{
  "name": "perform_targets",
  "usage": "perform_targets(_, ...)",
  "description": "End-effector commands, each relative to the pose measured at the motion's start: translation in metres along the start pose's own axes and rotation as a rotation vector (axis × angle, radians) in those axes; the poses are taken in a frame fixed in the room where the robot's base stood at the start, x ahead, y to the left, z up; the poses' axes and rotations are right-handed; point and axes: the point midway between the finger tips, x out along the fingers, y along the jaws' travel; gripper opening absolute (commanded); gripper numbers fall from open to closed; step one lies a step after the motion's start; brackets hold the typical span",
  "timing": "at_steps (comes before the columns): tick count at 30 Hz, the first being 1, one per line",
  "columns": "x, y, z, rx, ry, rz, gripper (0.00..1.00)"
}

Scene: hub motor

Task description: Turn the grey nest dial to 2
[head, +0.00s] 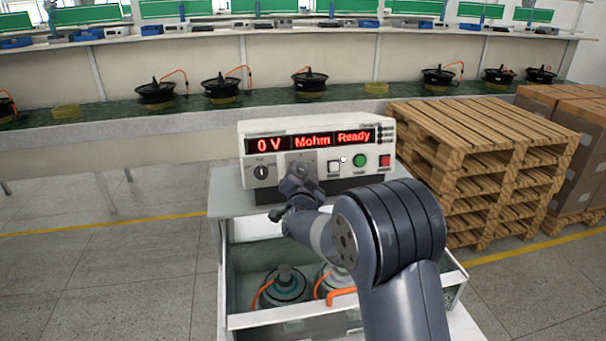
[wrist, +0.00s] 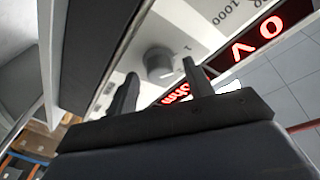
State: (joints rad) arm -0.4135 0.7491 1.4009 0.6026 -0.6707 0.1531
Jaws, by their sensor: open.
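The grey dial (wrist: 158,62) shows in the wrist view as a round knob on a light panel, with a printed 1 beside it. Its pointer setting is too small to tell. In the head view my gripper hides it, in front of a grey plate (head: 302,157) on the tester's face. My gripper (wrist: 160,70) is open, its two dark fingers pointing at the panel with the dial showing between their tips. Whether they touch it I cannot tell. In the head view my gripper (head: 290,192) is at the tester's lower front.
The white tester (head: 345,130) reads 0 V, Mohm, Ready. Left of the grey plate is a black knob (head: 262,172); to the right are white, green (head: 359,160) and red (head: 384,160) buttons. Below is an open crate (head: 240,320) with hub motors. Pallets (head: 480,150) stand right.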

Motion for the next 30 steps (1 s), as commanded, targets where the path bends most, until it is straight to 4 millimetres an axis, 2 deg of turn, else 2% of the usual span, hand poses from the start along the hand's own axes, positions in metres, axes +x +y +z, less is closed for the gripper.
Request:
perform_targets(3,-0.0001,0.0,-0.0001,0.0,0.0,0.0,0.49)
perform_targets(19,-0.0004,-0.0001,-0.0002,0.0,0.0,0.0,0.06)
perform_targets(30,-0.0004,-0.0009,-0.0002,0.057,-0.001,0.019,0.05)
